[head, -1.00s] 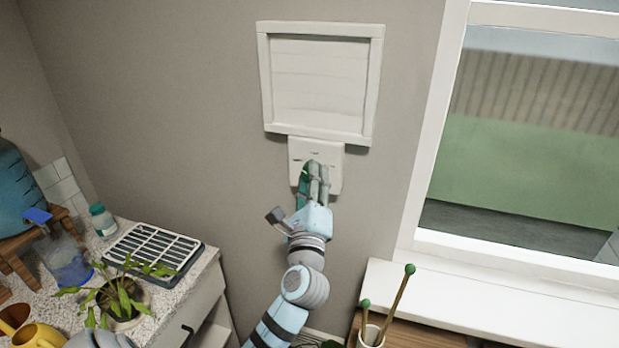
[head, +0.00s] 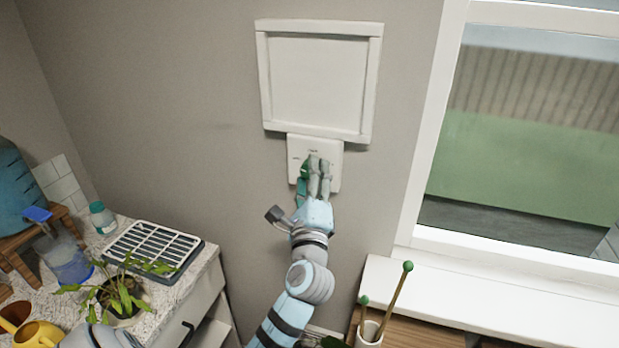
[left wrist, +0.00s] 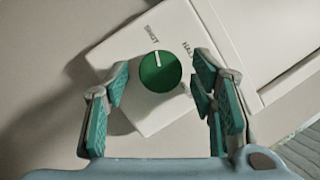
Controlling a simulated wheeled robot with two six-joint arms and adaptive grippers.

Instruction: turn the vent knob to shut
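The vent knob (left wrist: 160,72) is round and green, on a white plate (head: 333,172) below the vent. In the left wrist view its white pointer line is directed at the word SHUT; the HALF label is to the right of it. The vent (head: 317,82) is a white frame on the wall, and its face looks flat and closed. My left gripper (head: 316,163) is in front of the plate. In the left wrist view its fingers (left wrist: 161,83) are open on either side of the knob, seemingly apart from it. In the head view the gripper hides most of the knob.
A window with a white sill (head: 480,299) is to the right. A white cup (head: 370,333) with green-tipped sticks stands below it. The counter at left holds a drying rack (head: 153,249), a potted plant (head: 122,299) and a yellow can (head: 38,336).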

